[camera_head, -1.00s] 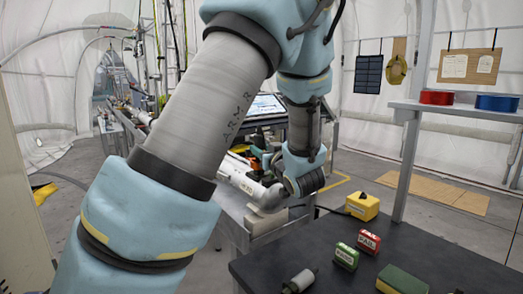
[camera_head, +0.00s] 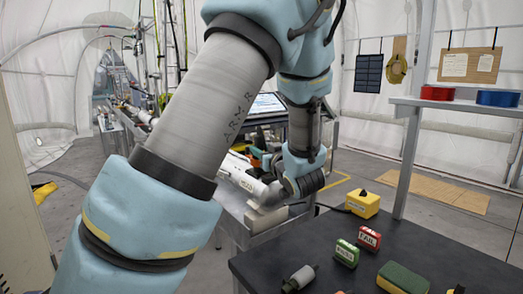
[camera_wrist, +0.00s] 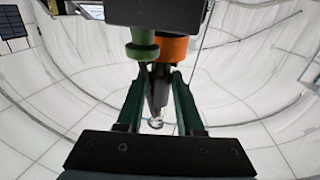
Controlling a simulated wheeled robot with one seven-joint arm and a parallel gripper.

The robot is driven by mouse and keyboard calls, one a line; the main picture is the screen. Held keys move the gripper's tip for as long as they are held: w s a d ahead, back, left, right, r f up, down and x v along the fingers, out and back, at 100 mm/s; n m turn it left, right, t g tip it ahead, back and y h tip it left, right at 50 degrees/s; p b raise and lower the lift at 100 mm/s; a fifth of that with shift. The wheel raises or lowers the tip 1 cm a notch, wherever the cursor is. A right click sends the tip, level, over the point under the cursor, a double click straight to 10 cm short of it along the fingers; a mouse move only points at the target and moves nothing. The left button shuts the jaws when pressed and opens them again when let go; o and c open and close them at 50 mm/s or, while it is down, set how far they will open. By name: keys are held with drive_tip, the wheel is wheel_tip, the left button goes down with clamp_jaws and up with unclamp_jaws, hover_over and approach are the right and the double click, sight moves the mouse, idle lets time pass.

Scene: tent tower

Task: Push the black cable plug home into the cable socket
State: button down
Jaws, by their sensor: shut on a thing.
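In the wrist view, my gripper (camera_wrist: 160,74) has its two dark green fingers closed on the black cable plug (camera_wrist: 158,90), a slim dark piece between them. The plug's upper end meets or overlaps an orange round part (camera_wrist: 174,48) and a smaller green round part (camera_wrist: 142,42), both under a dark block (camera_wrist: 155,12). I cannot tell which of these is the cable socket, or how deep the plug sits. In the head view, my wrist hangs over the bench behind the dark table; the fingers, plug and socket cannot be made out there.
A dark table (camera_head: 440,250) stands front right, with a yellow box (camera_head: 362,204), a green box (camera_head: 346,253), a red box (camera_head: 369,239), a sponge-like block (camera_head: 402,279) and a grey cylinder (camera_head: 299,278). A metal bench (camera_head: 232,207) with white tubes lies behind my arm.

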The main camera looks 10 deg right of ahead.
drive_tip(key=shift+f+b, duration=0.6)
drive_tip(key=shift+f, duration=0.25)
drive_tip(key=shift+c, duration=2.3)
unclamp_jaws()
drive_tip(key=shift+s, duration=0.1)
drive_tip(key=b+v, duration=0.2)
drive_tip(key=v, duration=0.8)
drive_tip(key=shift+s, duration=0.3)
